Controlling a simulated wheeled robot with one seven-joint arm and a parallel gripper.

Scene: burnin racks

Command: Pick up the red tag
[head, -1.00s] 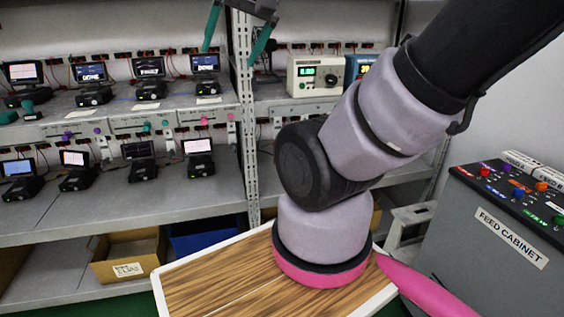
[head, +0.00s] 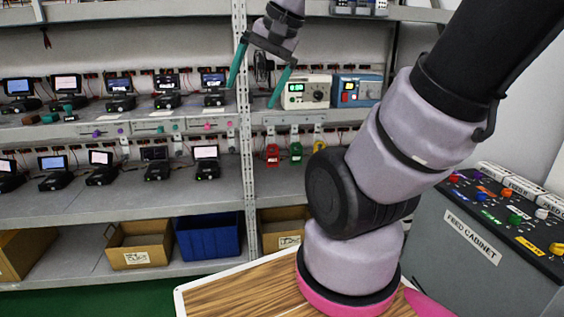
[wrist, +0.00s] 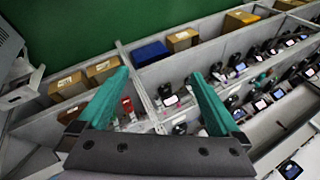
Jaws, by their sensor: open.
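The red tag (head: 272,155) hangs at the front of the right rack's middle shelf, left of a green tag (head: 296,152) and a yellow tag (head: 319,146). My gripper (head: 250,97) is open and empty, its teal fingers pointing down. In the head view it appears above and slightly left of the red tag, apart from it. In the wrist view, the open fingers (wrist: 158,72) spread over the racks. A small red thing (wrist: 127,104), probably the red tag, shows beside the left finger and is partly hidden by it.
A rack upright (head: 243,130) stands just left of the tags. A cream instrument (head: 305,92) and a blue one (head: 357,90) sit behind and above them. Several small screen devices fill the left shelves. The feed cabinet (head: 470,240) stands at right, a wood-topped surface (head: 235,295) in front.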

